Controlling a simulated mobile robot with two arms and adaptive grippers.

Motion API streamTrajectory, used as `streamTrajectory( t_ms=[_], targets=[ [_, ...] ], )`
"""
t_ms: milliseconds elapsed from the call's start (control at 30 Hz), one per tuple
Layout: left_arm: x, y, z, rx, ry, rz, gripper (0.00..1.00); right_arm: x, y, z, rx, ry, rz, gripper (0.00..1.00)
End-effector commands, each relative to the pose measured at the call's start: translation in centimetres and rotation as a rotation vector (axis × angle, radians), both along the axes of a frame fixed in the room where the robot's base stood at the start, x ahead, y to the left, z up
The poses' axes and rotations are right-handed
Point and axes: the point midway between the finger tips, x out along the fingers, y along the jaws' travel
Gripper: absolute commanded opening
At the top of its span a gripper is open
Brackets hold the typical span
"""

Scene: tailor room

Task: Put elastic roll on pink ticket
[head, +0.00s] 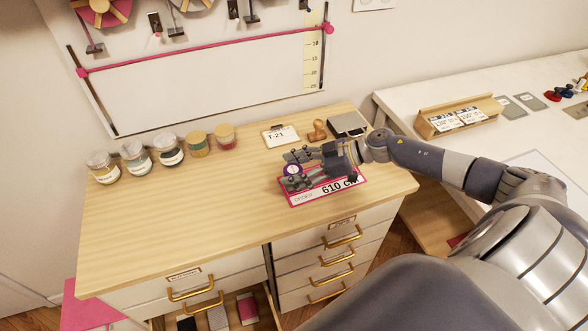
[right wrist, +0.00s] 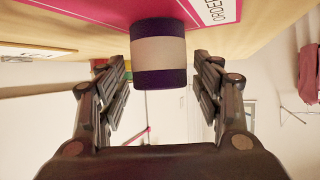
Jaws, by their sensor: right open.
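The elastic roll (head: 292,170), dark purple with a pale band, is at the left end of the pink ticket (head: 302,200). The ticket lies on the wooden cabinet top and reads "610 cm". In the right wrist view, which looks upside down, the roll (right wrist: 158,52) meets the ticket's pink surface (right wrist: 90,14) and appears to stand on it. My right gripper (head: 297,169) is open, with its fingers (right wrist: 160,85) on both sides of the roll and gaps visible between them and it. The gripper hides part of the ticket. My left gripper is out of view.
Several lidded jars (head: 167,149) stand along the back left. A T-21 card (head: 281,136), a wooden stamp (head: 317,130) and a dark pad (head: 347,124) lie behind the gripper. The cabinet top's left front is clear. A white table (head: 425,100) adjoins on the right.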

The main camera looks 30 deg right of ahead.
Motion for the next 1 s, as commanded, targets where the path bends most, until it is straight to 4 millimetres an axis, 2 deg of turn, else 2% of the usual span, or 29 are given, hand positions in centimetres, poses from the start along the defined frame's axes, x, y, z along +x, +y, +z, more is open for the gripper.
streamTrajectory(
  t_ms=[267, 700, 1000],
  targets=[
    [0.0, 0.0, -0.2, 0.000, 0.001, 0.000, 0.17, -0.4, -0.6, 0.5, -0.004, 0.001, 0.000, 0.60],
    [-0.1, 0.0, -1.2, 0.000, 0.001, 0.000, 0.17, -4.2, -5.4, 3.4, -0.004, 0.005, 0.001, 0.60],
    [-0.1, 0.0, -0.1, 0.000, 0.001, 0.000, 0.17, -5.8, -7.6, 5.0, -0.002, 0.005, -0.001, 0.60]
  ],
)
